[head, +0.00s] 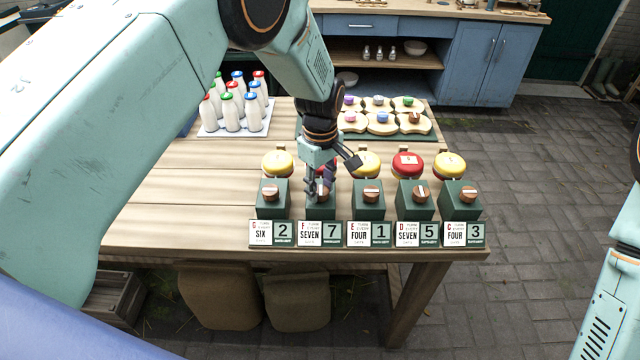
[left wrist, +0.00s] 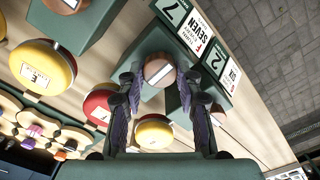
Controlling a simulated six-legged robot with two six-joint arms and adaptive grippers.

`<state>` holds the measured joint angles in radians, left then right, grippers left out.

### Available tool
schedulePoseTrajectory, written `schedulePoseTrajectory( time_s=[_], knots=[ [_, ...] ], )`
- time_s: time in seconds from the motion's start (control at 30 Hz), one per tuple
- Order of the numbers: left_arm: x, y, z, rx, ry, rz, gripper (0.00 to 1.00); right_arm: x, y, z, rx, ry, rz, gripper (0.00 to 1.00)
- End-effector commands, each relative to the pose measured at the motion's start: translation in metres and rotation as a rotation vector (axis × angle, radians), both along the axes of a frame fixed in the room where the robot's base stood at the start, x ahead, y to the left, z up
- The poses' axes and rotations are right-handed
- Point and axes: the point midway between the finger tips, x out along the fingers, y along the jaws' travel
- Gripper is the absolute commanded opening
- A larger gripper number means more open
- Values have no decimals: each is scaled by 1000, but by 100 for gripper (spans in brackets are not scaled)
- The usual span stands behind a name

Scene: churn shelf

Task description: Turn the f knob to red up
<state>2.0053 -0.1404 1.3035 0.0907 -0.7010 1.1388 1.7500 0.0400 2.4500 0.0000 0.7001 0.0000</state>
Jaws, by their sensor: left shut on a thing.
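The F knob (left wrist: 159,70) is a round wooden knob with a pale bar, on a dark green block. In the head view it (head: 321,190) is partly covered by my left gripper (head: 322,187). Its card (head: 318,234) reads F, SEVEN, 7. In the left wrist view my left gripper (left wrist: 160,85) has one finger on each side of the knob and is shut on it. A red cap (left wrist: 99,104) stands behind the block, mostly hidden by my gripper in the head view. My right gripper is out of view; only part of my right arm shows at the right edge.
Similar knob blocks stand close by: G (head: 272,200) to the left, E (head: 370,198) and others to the right, with yellow or red caps behind. A bottle tray (head: 209,131) and a green tray (head: 388,136) stand farther back. The table's left side (head: 180,210) is clear.

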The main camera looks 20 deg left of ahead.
Motion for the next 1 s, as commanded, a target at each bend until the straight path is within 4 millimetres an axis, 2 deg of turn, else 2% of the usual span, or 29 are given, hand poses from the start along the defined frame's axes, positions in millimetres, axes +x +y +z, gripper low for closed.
schedulePoseTrajectory(
  time_s=[0.03,0.07,0.33,0.67,0.77,1.0],
  knots=[
    [1,-1,2,-2,-4,2,3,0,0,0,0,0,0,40],
    [1,-1,2,-2,-4,2,35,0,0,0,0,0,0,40],
    [1,0,1,-1,-2,0,58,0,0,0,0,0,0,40],
    [1,0,3,-1,-2,0,58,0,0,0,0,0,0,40],
    [1,0,13,-1,-4,0,58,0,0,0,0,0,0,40],
    [2,0,61,-1,-6,0,58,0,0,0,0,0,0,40]
  ],
)
